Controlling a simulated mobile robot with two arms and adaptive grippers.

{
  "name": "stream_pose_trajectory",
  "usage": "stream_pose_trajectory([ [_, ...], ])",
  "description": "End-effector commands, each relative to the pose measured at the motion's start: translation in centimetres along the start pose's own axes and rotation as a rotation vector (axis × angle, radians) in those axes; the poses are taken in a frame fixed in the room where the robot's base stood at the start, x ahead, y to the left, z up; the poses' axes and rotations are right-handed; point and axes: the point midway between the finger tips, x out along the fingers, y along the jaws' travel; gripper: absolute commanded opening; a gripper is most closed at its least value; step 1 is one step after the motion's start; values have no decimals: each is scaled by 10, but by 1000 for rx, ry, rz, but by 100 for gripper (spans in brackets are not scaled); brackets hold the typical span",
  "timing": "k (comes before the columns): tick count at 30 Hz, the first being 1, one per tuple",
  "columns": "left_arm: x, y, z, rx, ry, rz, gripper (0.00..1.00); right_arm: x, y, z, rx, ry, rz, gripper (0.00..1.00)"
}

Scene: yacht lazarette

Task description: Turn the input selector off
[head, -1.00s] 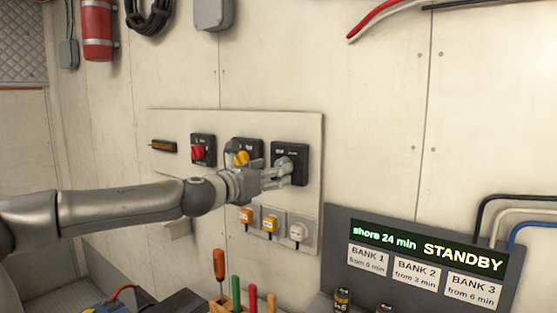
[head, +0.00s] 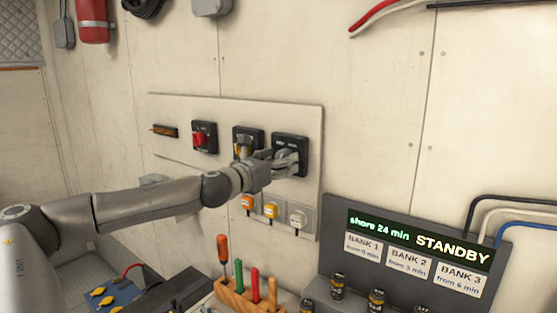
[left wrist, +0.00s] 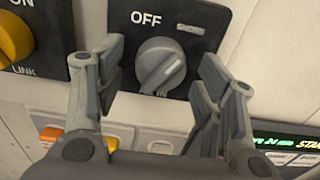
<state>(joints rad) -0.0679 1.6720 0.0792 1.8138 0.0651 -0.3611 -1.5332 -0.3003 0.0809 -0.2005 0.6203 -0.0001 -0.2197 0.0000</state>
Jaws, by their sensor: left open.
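The input selector looks to be the grey round knob (left wrist: 157,52) on a black plate, with "OFF" at its upper left and a small label at its upper right. Its ridge slants from lower left to upper right. My left gripper (left wrist: 163,78) is open, one finger on each side of the knob; I cannot tell whether they touch it. In the head view, my left gripper (head: 284,160) is at the rightmost black plate (head: 291,141) of the wall panel and hides most of the knob. My right gripper is not in view.
A yellow knob (left wrist: 12,38) marked "LINK" is close left of the gripper. A red switch (head: 200,139) is further left. A display board (head: 418,240) reads "STANDBY". A rack of tools (head: 247,292) stands below the panel.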

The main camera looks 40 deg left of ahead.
Motion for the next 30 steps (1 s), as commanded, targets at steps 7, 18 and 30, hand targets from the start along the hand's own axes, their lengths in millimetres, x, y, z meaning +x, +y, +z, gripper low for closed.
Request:
stream_pose_trajectory([
  [7,0,0,0,0,0,0,46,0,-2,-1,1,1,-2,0],
  [18,0,0,0,-5,0,0,17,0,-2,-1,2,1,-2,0],
  [30,0,0,0,-177,-1,0,17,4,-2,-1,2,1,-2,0],
])
